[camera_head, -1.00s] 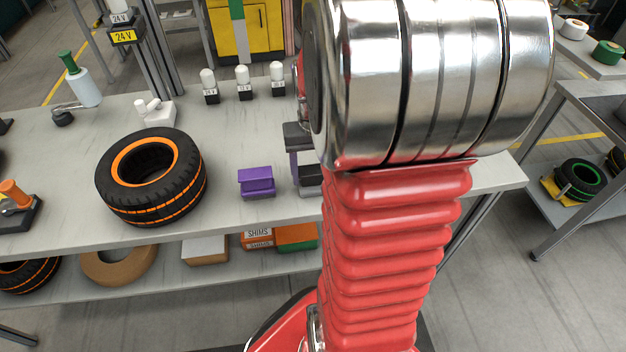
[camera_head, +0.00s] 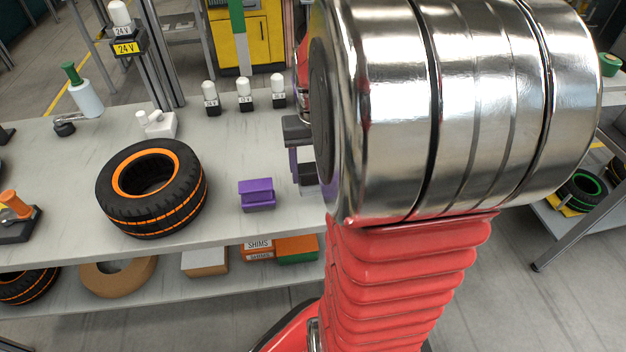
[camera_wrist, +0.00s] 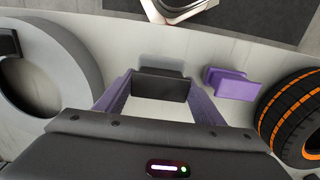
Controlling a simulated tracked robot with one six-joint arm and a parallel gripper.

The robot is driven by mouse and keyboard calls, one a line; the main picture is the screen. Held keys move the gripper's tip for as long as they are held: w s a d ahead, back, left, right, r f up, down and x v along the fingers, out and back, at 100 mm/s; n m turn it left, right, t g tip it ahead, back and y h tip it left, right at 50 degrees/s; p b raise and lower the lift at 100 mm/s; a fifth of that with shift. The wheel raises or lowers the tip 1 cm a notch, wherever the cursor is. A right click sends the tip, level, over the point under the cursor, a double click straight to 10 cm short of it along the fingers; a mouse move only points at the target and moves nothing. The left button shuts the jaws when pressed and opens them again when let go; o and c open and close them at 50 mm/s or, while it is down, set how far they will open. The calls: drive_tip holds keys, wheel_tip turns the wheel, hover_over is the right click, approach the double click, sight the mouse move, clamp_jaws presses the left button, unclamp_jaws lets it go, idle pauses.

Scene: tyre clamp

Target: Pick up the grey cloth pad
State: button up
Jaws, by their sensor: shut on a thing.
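My gripper (camera_wrist: 160,77) has two purple fingers, shut on a dark grey pad (camera_wrist: 160,90) that spans the space between their tips. A shadow shows on the bench just beyond the pad; it appears to be held a little above the bench top. In the head view my gripper (camera_head: 298,165) is partly hidden behind my silver arm joint, and only a bit of the dark pad shows low between the fingers. I cannot make out the cloth texture.
A purple block (camera_head: 257,195) stands on the bench left of my gripper. An orange-striped tyre (camera_head: 152,190) lies farther left. In the wrist view a large grey ring (camera_wrist: 75,50) lies at left.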

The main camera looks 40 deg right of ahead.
wheel_tip(320, 180, up, 5)
drive_tip(key=shift+r, duration=0.1)
idle(0.6)
drive_tip(key=o, duration=0.5)
drive_tip(key=c, duration=0.5)
